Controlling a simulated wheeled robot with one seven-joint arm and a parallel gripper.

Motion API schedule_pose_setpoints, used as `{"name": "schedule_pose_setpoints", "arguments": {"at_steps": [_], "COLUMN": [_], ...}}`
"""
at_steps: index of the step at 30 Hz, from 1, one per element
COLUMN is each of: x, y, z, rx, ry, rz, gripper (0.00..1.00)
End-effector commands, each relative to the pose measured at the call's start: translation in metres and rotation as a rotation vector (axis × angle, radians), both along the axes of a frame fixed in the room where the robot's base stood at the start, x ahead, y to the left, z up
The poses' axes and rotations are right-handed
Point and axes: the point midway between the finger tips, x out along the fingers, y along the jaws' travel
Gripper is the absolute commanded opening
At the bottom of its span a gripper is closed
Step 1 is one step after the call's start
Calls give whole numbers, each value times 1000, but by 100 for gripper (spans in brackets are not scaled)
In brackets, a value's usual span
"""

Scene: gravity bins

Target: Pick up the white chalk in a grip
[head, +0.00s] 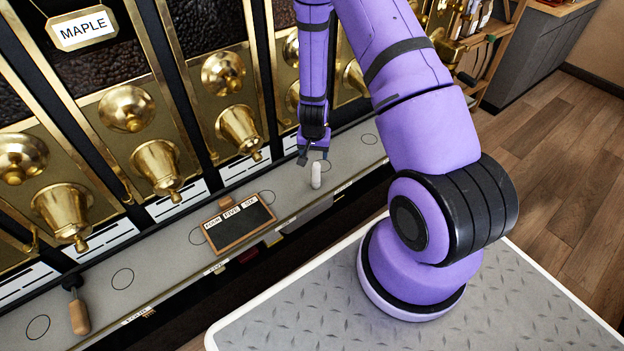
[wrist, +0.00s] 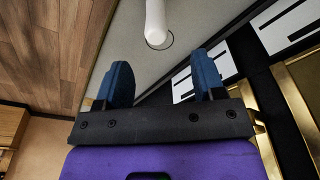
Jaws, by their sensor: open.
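The white chalk (head: 316,175) stands upright on the grey shelf in the head view, a short way in front of my gripper (head: 312,157). In the wrist view the chalk (wrist: 155,22) shows at the top centre, beyond the fingertips and lined up roughly between them. My gripper (wrist: 163,80) is open, its two blue fingers apart with nothing between them. The chalk and the fingers look apart.
The grey shelf (head: 180,258) runs below brass bin spouts (head: 240,130) and has drawn circles. A small framed slate (head: 238,222) lies left of the chalk. A wooden-handled tool (head: 78,312) is at the far left. The shelf between slate and chalk is mostly clear.

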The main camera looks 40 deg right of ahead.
Motion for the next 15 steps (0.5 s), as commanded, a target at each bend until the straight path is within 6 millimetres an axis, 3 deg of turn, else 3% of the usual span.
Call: {"name": "schedule_pose_setpoints", "arguments": {"at_steps": [15], "x": [5], "y": [-6], "z": [-54], "rx": [-1], "ry": [2], "rz": [-2], "gripper": [63]}}
